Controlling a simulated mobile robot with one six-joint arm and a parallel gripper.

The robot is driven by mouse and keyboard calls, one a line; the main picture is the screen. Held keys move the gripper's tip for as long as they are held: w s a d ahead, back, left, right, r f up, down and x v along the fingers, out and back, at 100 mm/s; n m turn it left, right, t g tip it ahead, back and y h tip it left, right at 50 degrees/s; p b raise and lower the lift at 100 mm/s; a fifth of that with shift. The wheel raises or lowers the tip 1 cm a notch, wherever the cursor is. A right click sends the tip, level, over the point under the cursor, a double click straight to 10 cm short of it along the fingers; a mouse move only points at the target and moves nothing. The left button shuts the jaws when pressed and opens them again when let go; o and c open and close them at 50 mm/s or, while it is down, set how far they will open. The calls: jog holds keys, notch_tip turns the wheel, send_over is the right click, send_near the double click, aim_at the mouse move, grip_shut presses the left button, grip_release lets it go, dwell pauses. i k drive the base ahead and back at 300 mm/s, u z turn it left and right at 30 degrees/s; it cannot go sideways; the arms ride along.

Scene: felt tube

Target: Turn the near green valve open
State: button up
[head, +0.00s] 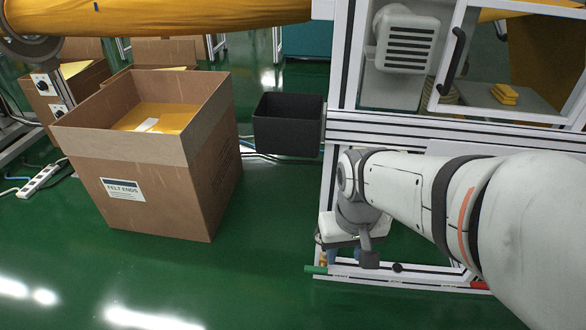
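A small green piece (316,269), which looks like the green valve's handle, sticks out to the left at the foot of the white machine frame. It is small in the head view, and I cannot tell its exact turn. My gripper (368,258) hangs low in front of the frame, to the right of the green piece and apart from it in the picture.
A red piece (480,285) sits on the frame's lower rail (420,281) at right. A black bin (288,124) hangs left of the frame. A cardboard box (160,185) labelled "FELT ENDS" stands left. A power strip (42,180) lies far left. The green floor between is clear.

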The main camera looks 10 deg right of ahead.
aim_at(321, 270)
jog(key=u, duration=1.55)
jog(key=k, duration=0.7)
jog(key=z, duration=1.75)
jog(key=k, duration=0.3)
jog(key=z, duration=0.3)
